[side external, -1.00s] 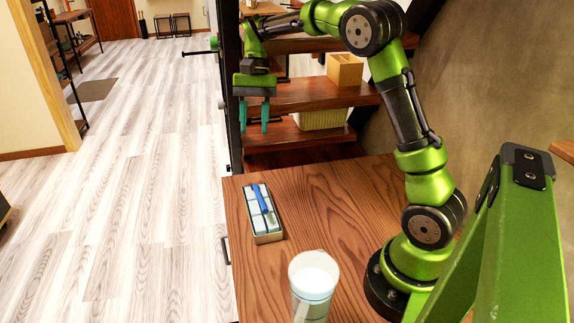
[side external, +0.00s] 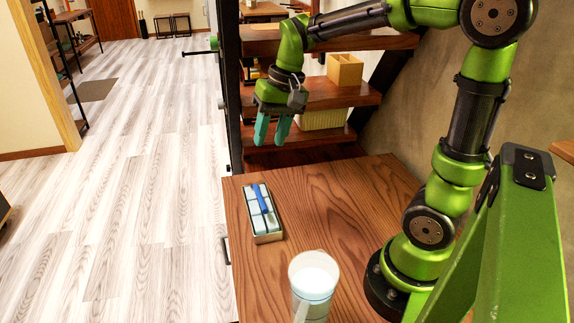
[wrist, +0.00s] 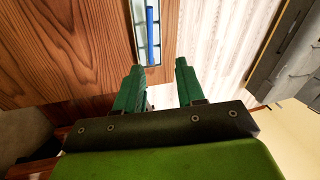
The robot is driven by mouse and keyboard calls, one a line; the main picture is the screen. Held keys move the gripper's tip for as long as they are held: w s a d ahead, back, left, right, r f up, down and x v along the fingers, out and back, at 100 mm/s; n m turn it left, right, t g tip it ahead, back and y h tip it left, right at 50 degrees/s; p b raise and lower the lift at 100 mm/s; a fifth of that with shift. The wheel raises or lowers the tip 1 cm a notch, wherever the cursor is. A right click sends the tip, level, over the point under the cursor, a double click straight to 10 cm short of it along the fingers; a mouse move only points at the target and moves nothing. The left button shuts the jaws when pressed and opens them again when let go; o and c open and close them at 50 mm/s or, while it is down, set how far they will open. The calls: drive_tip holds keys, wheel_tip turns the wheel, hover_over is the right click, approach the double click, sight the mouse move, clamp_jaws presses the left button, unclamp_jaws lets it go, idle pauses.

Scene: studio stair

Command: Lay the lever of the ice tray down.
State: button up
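The ice tray (side external: 277,237) is a narrow pale box with light blue-white cells on the wooden counter. Its blue lever (side external: 260,198) lies along the far half of the tray in the side view; its exact tilt is hard to tell. My gripper (side external: 270,138) is open and empty, in the air beyond the far end of the tray, with its teal fingers pointing down. In the wrist view, the lever (wrist: 150,38) and part of the tray (wrist: 140,45) show ahead of my open fingers (wrist: 159,66); the tray's far end is cut off.
A white cup (side external: 313,278) stands on the counter (side external: 330,210) near the front. Wooden stair steps (side external: 315,97) with a box (side external: 345,70) and a ribbed bin (side external: 322,118) are behind. The counter right of the tray is clear.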

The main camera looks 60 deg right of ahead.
drive_tip(key=s+a+r+n+t, duration=0.1)
drive_tip(key=s+a+n+t, duration=0.2)
drive_tip(key=s+a, duration=0.3)
drive_tip(key=s+t, duration=0.1)
drive_tip(key=s, duration=0.3)
drive_tip(key=shift+s+r+t, duration=0.2)
drive_tip(key=shift+r+t, duration=0.2)
